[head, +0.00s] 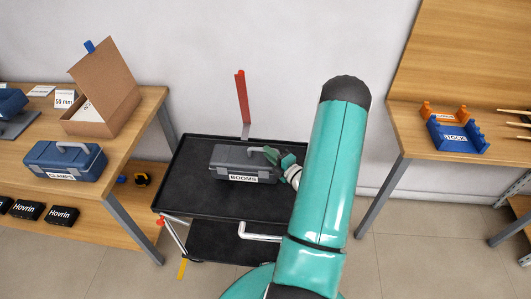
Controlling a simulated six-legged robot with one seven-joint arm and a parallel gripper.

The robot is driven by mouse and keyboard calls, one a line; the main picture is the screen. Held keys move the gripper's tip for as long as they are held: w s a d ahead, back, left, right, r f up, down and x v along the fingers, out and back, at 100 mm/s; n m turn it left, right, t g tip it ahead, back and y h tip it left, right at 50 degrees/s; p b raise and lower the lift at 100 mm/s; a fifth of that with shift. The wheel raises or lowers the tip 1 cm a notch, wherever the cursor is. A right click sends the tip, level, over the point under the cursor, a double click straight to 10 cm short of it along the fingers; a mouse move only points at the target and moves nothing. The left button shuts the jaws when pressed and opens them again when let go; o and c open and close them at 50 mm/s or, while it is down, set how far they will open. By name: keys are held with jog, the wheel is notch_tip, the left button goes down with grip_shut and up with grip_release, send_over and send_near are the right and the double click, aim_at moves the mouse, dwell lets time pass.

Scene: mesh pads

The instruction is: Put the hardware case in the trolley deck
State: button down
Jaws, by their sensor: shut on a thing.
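A dark grey-blue hardware case (232,164) with a light handle and a white label is over the black trolley deck (188,192), inside its raised rim as seen from here. I cannot tell whether its underside touches the deck. My gripper (272,156), green, is shut on the case at the right end of its handle. My arm hides the right part of the deck, and the fingertips are small in view.
On the left bench stand another blue case (64,163) labelled like clamps and an open cardboard box (105,95). A red upright (242,97) rises behind the trolley. The right bench holds a blue rack (458,136). Floor shows between trolley and right bench.

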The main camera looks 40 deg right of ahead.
jog(key=shift+d+f, duration=0.35)
jog(key=shift+f, duration=1.45)
jog(key=c, duration=1.4)
grip_release()
jog(key=shift+f, duration=0.2)
jog(key=shift+r, duration=0.1)
jog(key=shift+s, duration=0.25)
jog(key=s, duration=1.1)
jog(key=shift+s+a, duration=0.25)
jog(key=shift+a, duration=0.15)
